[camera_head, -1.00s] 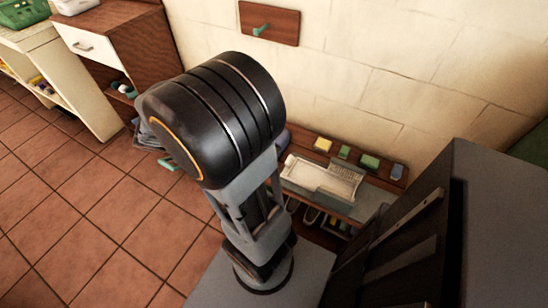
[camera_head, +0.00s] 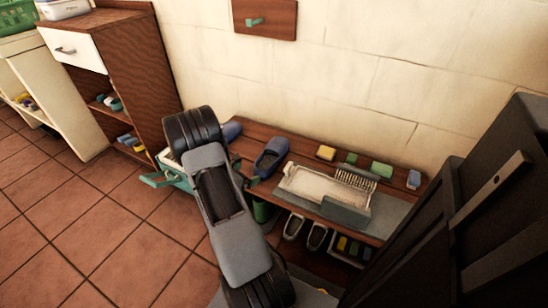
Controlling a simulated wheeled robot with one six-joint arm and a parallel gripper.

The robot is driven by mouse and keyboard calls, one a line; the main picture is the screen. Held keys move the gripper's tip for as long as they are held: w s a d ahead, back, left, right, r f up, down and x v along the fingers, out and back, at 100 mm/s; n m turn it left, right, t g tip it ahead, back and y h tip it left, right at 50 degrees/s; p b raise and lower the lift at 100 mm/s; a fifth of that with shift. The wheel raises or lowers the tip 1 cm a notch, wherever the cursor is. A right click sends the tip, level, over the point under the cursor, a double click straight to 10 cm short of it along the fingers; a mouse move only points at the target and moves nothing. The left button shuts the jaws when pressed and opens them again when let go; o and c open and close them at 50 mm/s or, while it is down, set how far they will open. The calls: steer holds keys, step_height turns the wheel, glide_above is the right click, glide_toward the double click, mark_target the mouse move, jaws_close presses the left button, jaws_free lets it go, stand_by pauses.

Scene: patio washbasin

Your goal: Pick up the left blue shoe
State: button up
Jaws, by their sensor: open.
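The left blue shoe (camera_head: 232,131) is on the left part of a low wooden bench (camera_head: 252,141) against the wall. My arm's dark rounded joint stands just left of it and hides part of it. A second blue shoe (camera_head: 270,158) with a dark opening lies on the bench to its right, with a gap between them. My arm rises from the bottom middle and leans up and left.
On the bench are a white basin tray (camera_head: 318,188) and several sponges, one yellow (camera_head: 326,153). Grey shoes (camera_head: 294,226) stand beneath. A wooden cabinet (camera_head: 140,60) stands behind. Open tiled floor lies front left.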

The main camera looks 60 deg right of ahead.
steer(key=x, duration=0.3)
steer(key=shift+d+f+b, duration=0.1)
steer(key=shift+d+b, duration=0.1)
steer(key=shift+b, duration=0.15)
steer(key=shift+b+x, duration=1.25)
steer(key=shift+x, duration=1.35)
steer(key=shift+s, duration=0.1)
steer(key=shift+c, duration=0.5)
steer(key=c, duration=0.6)
steer(key=shift+c, duration=0.4)
